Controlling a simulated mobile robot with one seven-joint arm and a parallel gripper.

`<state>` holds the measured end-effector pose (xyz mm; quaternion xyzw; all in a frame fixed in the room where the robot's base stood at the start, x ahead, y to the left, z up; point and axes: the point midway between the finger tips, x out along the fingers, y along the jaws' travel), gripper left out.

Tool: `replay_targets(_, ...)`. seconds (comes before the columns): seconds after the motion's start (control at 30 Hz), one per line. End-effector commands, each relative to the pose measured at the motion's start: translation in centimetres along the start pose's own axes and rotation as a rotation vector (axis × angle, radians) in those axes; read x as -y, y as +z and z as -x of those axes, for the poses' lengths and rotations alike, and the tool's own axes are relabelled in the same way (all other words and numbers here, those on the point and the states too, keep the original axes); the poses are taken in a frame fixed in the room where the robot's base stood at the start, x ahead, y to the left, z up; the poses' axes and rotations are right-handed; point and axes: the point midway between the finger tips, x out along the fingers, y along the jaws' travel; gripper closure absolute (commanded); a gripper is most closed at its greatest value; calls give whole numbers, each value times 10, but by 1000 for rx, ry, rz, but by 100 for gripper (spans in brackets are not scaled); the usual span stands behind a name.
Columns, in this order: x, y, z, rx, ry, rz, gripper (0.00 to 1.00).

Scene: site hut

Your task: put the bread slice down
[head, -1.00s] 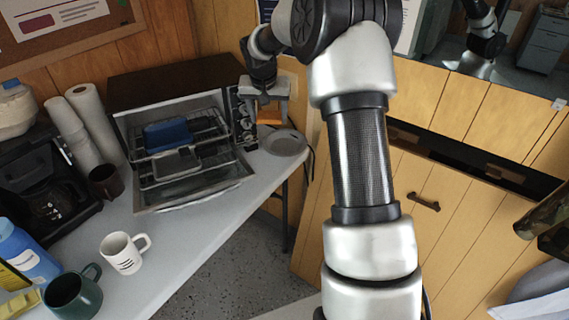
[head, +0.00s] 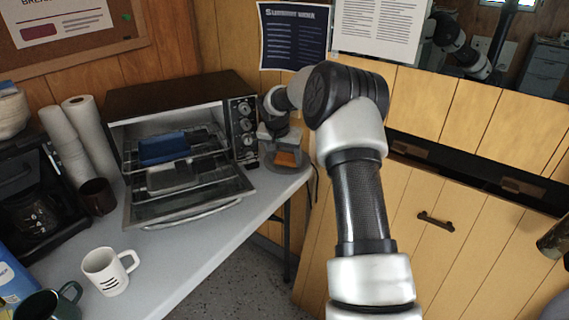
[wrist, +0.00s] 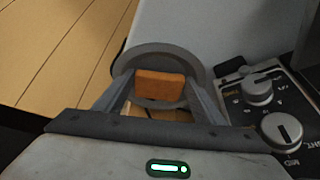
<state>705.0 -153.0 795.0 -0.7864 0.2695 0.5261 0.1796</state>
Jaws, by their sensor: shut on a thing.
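The bread slice (wrist: 160,86) is orange-brown and sits between the fingertips of my gripper (wrist: 158,92) in the wrist view. It also shows under my gripper in the head view (head: 287,158). My gripper is shut on it. A round grey plate (wrist: 185,60) lies beyond and around the slice in the wrist view. I cannot tell whether the slice touches the plate.
The table (head: 190,245) is bare in front.

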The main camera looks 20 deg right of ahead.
Motion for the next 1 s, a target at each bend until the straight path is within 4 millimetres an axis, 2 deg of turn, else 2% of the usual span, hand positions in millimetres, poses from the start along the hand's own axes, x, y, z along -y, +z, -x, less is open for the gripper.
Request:
replay_targets(0.07,0,4,-10,-1,-2,0,58)
replay_targets(0.83,-2,14,-26,11,4,0,58)
replay_targets(0.87,-2,14,-27,11,4,0,32)
replay_targets(0.9,-2,14,-27,11,4,0,29)
replay_targets(1.0,-2,14,-27,11,5,0,29)
